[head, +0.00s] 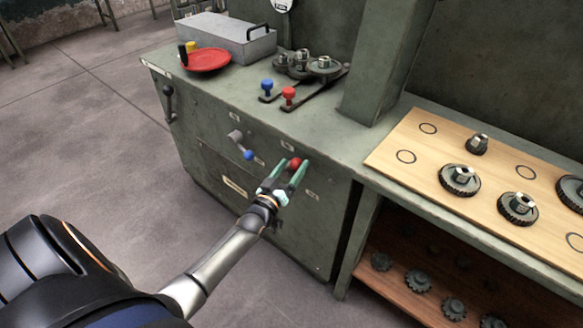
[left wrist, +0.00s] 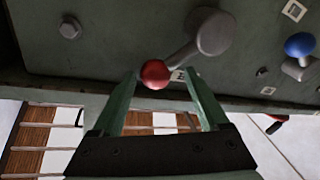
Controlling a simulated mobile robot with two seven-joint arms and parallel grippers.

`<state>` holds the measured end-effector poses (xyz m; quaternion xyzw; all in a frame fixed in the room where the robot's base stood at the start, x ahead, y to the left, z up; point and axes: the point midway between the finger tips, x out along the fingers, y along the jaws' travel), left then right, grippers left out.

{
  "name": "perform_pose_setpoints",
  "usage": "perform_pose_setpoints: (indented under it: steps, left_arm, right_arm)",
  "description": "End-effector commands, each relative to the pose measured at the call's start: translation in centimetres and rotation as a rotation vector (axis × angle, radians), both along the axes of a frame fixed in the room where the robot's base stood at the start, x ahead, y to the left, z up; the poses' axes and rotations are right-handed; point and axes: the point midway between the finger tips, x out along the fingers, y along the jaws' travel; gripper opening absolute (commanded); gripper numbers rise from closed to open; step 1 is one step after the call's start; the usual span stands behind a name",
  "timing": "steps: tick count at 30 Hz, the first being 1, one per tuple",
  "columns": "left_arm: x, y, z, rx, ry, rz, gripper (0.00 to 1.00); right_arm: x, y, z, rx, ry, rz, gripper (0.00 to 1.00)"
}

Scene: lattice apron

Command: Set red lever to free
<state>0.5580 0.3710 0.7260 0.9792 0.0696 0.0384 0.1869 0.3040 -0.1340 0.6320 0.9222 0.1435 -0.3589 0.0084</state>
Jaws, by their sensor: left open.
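The red lever's ball knob (head: 295,163) is on the front panel of the green machine, between the tips of my left gripper (head: 292,172). In the left wrist view the red knob (left wrist: 155,74) sits at the end of a grey arm that runs up and right to a round grey hub (left wrist: 210,32). My left gripper (left wrist: 160,80) is open, with its two green fingers on either side of the knob. I cannot tell whether a finger touches it. A small label behind the knob is too small to read. My right gripper is not in view.
A blue-knobbed lever (head: 248,155) is left of the red one on the same panel; it also shows in the left wrist view (left wrist: 299,45). Red (head: 289,93) and blue (head: 267,86) knobs stand on the machine top. A wooden board (head: 440,150) with gears is at right.

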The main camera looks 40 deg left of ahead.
Motion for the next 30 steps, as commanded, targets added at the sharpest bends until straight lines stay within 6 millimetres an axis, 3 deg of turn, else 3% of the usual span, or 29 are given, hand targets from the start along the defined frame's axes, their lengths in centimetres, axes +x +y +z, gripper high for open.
perform_pose_setpoints:
  steps: [8,21,30]
  left_arm:
    - [-1.9,-0.3,0.0,0.001,0.000,0.000,0.78]
    - [-10.2,-1.5,-0.4,0.000,0.001,0.001,0.78]
    - [-12.4,-1.9,-0.6,-0.001,0.000,0.001,0.78]
  right_arm:
    - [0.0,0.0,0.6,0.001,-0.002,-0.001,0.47]
    - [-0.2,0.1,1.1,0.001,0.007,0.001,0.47]
    - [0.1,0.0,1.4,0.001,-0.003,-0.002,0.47]
